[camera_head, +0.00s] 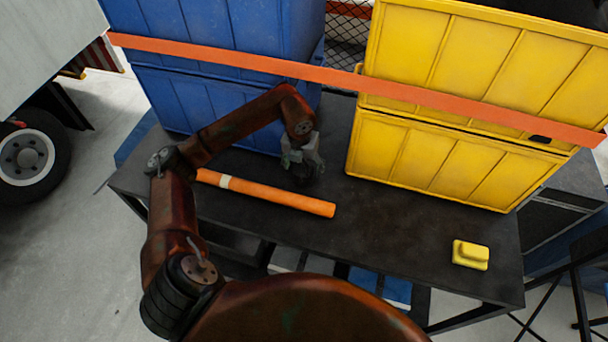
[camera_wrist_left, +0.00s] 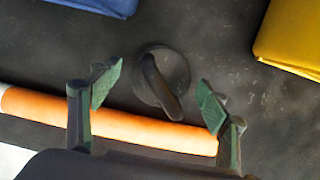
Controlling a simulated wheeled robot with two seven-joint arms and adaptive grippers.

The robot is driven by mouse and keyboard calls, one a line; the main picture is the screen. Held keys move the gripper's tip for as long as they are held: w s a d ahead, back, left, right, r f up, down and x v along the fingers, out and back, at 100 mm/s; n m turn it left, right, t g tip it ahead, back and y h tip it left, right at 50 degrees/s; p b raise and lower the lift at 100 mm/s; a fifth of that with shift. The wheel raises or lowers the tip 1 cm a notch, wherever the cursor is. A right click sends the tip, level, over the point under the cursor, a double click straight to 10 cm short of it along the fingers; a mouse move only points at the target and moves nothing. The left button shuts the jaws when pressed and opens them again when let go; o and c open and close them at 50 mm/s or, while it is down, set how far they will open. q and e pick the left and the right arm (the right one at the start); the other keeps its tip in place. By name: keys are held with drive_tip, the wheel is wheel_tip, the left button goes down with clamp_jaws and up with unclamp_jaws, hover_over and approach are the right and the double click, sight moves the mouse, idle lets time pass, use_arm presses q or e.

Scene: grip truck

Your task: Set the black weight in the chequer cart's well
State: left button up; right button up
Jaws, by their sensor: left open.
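The black weight (camera_wrist_left: 172,70), a round dark base with a curved handle, stands on the dark tabletop in the left wrist view. In the head view it is mostly hidden at my left gripper (camera_head: 302,168). My left gripper is open above the weight. In the left wrist view its two green-padded fingers (camera_wrist_left: 158,100) are spread on either side of the weight, with gaps to both sides. I cannot pick out the chequer cart or its well in these views. My right gripper is not in view.
An orange tube (camera_head: 275,195) with a pale band lies in front of the weight. Blue bins (camera_head: 200,100) and yellow bins (camera_head: 430,150) stand behind, with an orange bar (camera_head: 420,95) across them. A small yellow block (camera_head: 470,254) sits at right. The tabletop (camera_head: 400,230) between is clear.

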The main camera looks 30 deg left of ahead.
sight(303, 169)
use_arm(q)
drive_tip(key=f, duration=0.2)
drive_tip(key=f+b, duration=0.1)
drive_tip(key=shift+w, duration=0.25)
drive_tip(key=shift+r, duration=0.1)
drive_tip(key=shift+c, duration=0.2)
drive_tip(key=shift+c, duration=0.8)
clamp_jaws()
drive_tip(key=shift+r, duration=0.1)
